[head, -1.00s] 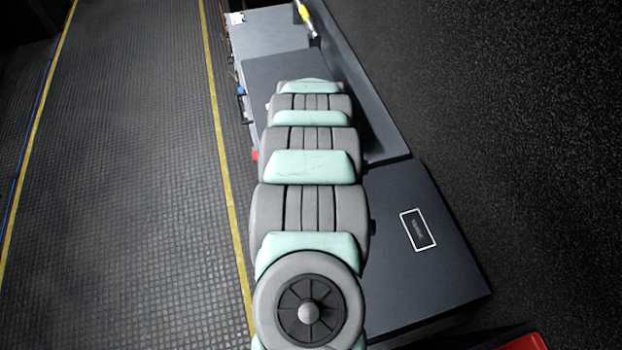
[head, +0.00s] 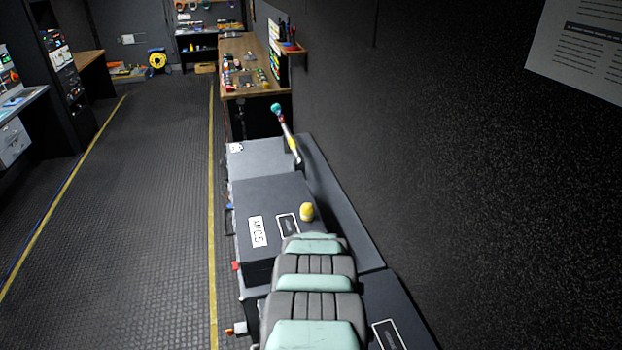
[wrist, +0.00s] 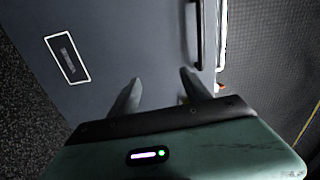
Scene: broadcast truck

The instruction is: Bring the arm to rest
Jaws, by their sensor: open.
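My arm (head: 312,303), grey with mint-green bands, reaches up from the bottom of the head view over a row of dark grey cases. My gripper is not visible in the head view. In the wrist view my gripper (wrist: 157,88) is open, its two fingers apart with nothing between them. The fingers are over the flat top of a dark grey case (wrist: 120,50) with a white-framed label and a black handle. I cannot tell the gap between fingertips and case.
A dark case (head: 270,195) carries a white label and a yellow knob-like object (head: 307,211). A slim tool with a teal end (head: 288,135) stands behind it. A workbench (head: 243,65) with small items lies farther back. The aisle floor (head: 140,210) at left is clear.

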